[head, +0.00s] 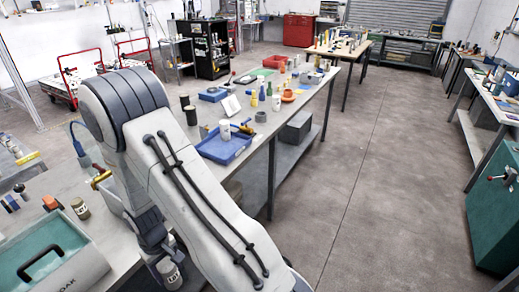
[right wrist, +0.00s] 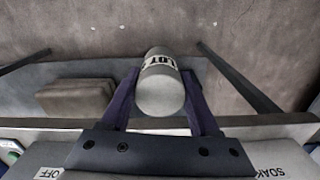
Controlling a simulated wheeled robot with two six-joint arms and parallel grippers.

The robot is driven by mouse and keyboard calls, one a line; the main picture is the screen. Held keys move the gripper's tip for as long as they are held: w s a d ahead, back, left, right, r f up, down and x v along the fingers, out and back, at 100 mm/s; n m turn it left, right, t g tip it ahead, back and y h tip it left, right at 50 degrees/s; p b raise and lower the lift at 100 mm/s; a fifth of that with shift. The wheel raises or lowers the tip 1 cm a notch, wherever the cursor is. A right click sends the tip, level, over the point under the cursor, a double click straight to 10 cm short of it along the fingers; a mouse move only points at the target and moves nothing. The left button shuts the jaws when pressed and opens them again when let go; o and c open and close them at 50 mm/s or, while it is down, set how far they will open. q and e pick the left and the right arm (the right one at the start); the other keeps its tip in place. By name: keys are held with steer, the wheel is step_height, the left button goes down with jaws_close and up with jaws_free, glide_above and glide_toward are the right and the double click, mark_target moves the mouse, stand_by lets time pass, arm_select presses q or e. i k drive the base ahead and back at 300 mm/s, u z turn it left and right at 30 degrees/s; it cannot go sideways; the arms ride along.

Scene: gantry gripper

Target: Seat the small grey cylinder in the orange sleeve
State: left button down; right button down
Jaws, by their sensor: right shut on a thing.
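The small grey cylinder (right wrist: 161,88), with a dark-lettered label band, is between the two fingers of my right gripper (right wrist: 162,92) in the right wrist view. The fingers are shut on its sides. In the head view the right gripper (head: 160,250) is low at the left, beyond my arm, with the labelled cylinder (head: 169,272) under it. The orange sleeve is not clear to me: a low orange round piece (head: 288,96) stands on the long table, and a small orange-red piece (head: 50,202) lies on the near bench. My left gripper is not in view.
A blue tray (head: 223,157) and several bottles stand on the long table (head: 262,128). My right arm hides part of the near bench. The floor at the right is clear.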

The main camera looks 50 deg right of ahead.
mark_target(288, 96)
steer(key=z, duration=3.35)
steer(key=k, duration=1.6)
steer(key=u, duration=1.15)
steer(key=i, duration=1.7)
steer(key=u, duration=0.05)
